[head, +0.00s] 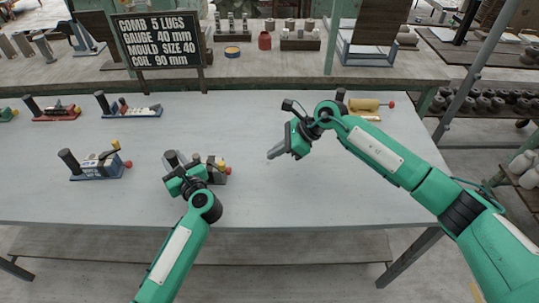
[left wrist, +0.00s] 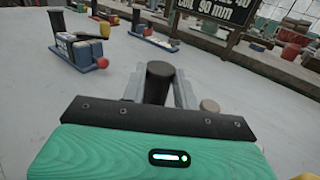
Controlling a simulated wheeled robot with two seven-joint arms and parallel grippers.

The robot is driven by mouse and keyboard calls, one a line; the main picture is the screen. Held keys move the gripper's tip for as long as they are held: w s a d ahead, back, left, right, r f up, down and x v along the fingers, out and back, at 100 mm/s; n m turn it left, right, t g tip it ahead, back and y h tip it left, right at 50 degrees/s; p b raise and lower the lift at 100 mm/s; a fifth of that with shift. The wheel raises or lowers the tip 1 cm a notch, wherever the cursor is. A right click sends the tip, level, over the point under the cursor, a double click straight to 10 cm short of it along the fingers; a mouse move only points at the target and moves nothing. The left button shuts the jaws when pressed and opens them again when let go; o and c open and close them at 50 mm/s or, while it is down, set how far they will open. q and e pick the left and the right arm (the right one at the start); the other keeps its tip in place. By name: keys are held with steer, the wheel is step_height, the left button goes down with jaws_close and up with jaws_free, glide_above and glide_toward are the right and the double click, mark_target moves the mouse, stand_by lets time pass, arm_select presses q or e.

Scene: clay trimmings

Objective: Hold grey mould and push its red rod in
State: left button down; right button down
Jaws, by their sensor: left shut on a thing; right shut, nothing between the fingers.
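The grey mould (head: 219,179) stands near the front middle of the table in the head view, with a yellow knob (head: 220,163) on top. The red end of its rod (head: 228,170) sticks out at its right side. My left gripper (head: 175,158) covers the mould's left part. In the left wrist view its fingers are shut on the mould's upright black handle (left wrist: 157,82). My right gripper (head: 271,156) is shut and empty, in the air to the right of the mould and apart from the red end.
A blue mould (head: 95,170) stands to the left. More moulds, red (head: 53,114), blue (head: 130,108) and yellow (head: 365,105), stand along the table's back. A black sign (head: 158,40) stands behind. The table's (head: 310,205) front right is clear.

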arm_select(q)
steer(key=c, duration=1)
jaws_free()
